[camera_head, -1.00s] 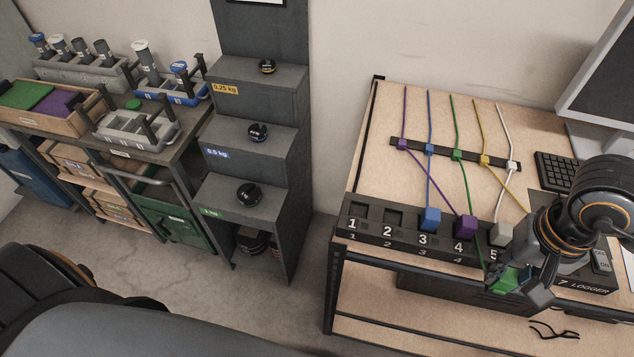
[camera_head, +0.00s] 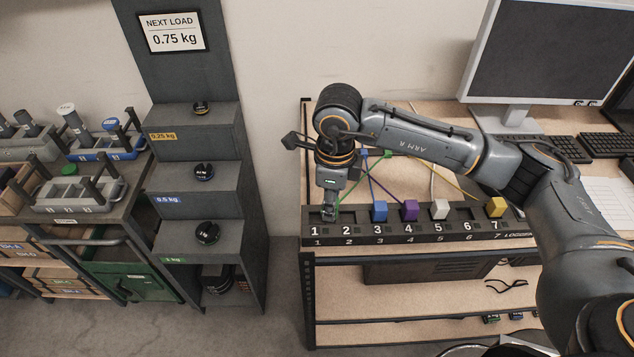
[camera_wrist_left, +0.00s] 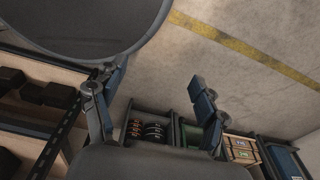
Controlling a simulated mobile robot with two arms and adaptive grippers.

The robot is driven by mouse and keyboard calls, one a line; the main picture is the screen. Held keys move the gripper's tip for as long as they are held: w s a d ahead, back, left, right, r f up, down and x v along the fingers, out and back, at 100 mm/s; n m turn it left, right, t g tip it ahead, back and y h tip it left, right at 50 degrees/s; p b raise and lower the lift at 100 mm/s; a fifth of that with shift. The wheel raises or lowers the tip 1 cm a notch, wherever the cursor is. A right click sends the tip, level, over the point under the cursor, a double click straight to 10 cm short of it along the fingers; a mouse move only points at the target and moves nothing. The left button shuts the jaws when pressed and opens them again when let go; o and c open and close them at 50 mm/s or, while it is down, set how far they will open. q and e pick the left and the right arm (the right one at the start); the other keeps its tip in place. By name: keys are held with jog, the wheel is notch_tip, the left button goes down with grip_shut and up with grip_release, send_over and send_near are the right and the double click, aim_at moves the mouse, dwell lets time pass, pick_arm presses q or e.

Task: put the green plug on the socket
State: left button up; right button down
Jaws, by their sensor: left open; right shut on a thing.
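My right gripper (camera_head: 328,213) is shut at the left end of the dark socket strip (camera_head: 362,236), low over sockets 1 and 2. The green plug itself is hidden by this gripper. A green cable (camera_head: 352,186) runs down to the gripper from the back of the bench. I cannot tell whether the plug touches a socket. Socket 2 (camera_head: 346,214) looks empty. My left gripper (camera_wrist_left: 152,105) is open and empty over the floor in the left wrist view.
A blue plug (camera_head: 379,212) is at 3, a purple plug (camera_head: 410,210) at 4, a white plug (camera_head: 440,210) at 5 and a yellow plug (camera_head: 496,208) at 7. Socket 6 is empty. A monitor (camera_head: 540,55) stands behind. A stepped weight rack (camera_head: 190,225) stands left.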

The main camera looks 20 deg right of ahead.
jog(key=w+m, duration=0.1)
jog(key=m, duration=0.4)
jog(key=w+a+f+m, duration=0.1)
jog(key=m, duration=0.4)
jog(key=w+f+m+p, duration=0.1)
jog(key=w+m, duration=0.1)
jog(key=m, duration=0.3)
jog(key=shift+a, duration=0.3)
pick_arm(q)
jog(key=shift+s+a+f+b, duration=0.15)
jog(key=shift+s+a+b, duration=0.05)
jog(key=shift+s+b, duration=0.25)
jog(key=shift+s+a+f+b, duration=0.15)
jog(key=shift+s+b, duration=0.2)
jog(key=shift+b, duration=0.15)
pick_arm(e)
jog(key=shift+f, duration=1.2)
pick_arm(q)
jog(key=shift+s+f+b, duration=0.1)
jog(key=shift+f+b, duration=0.2)
jog(key=shift+f, duration=0.05)
jog(key=shift+f, duration=0.15)
pick_arm(e)
jog(key=shift+f, duration=0.15)
pick_arm(q)
jog(key=shift+f+b, duration=0.35)
jog(key=shift+b, duration=0.15)
pick_arm(e)
jog(key=shift+f, duration=0.35)
